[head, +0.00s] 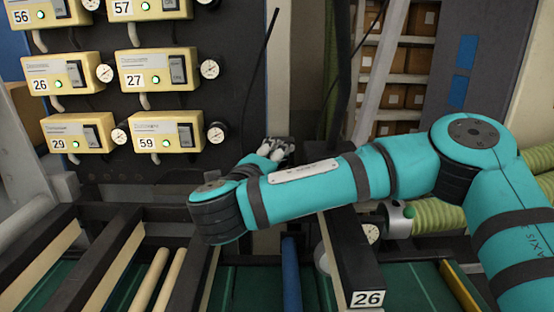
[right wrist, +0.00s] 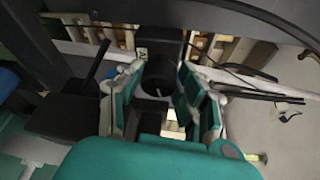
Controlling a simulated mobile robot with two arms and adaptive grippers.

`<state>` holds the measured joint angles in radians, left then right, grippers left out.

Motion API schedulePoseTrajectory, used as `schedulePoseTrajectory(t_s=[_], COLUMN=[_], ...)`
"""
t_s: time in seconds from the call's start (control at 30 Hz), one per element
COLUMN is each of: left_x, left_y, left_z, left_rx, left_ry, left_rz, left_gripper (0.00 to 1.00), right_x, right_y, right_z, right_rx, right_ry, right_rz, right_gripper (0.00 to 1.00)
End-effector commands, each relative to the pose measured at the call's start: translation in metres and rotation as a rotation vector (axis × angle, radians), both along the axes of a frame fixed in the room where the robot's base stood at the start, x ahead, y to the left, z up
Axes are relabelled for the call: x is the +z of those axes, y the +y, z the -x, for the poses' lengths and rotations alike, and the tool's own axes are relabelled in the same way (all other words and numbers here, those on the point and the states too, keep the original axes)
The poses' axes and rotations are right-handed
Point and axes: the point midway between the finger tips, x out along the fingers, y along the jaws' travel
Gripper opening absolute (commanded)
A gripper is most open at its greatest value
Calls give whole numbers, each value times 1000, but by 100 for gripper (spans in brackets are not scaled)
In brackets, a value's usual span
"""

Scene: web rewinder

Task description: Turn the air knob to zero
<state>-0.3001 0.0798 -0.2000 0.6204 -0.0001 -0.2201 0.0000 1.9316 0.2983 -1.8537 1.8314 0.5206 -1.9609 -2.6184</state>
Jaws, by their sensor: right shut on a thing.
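My right gripper (head: 274,150) reaches away from me at the end of the teal arm, in front of the dark frame. In the right wrist view its pads (right wrist: 160,92) stand on either side of a dark round knob-like part (right wrist: 158,80) and are shut on it. That part sits below a dark block with a small pale label (right wrist: 141,53). I take it for the air knob; its pointer or scale cannot be read. In the head view the gripper and arm hide it. My left gripper is not in view.
Numbered yellow control boxes (head: 159,79) with green lights, switches and round gauges (head: 209,69) line the wall at left. Green hoses (head: 440,217) are at right.

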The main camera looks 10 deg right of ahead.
Motion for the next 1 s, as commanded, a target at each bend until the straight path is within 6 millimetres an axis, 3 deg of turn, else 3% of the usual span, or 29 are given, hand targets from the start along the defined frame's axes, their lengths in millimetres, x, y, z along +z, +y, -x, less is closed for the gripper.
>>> schedulePoseTrajectory(t_s=[0.27,0.3,0.47,0.77,1.0], left_x=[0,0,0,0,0], left_y=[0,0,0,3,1], left_z=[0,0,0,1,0], left_rx=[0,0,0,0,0], left_ry=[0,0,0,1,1], left_rz=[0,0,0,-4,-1], left_gripper=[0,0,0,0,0], right_x=[0,0,0,1,7], right_y=[0,0,0,2,22], right_z=[0,0,0,2,31], right_rx=[1,1,1,3,9], right_ry=[0,0,-1,-1,-6], right_rz=[0,0,-1,-1,5], right_gripper=[4,40,59,59,59])
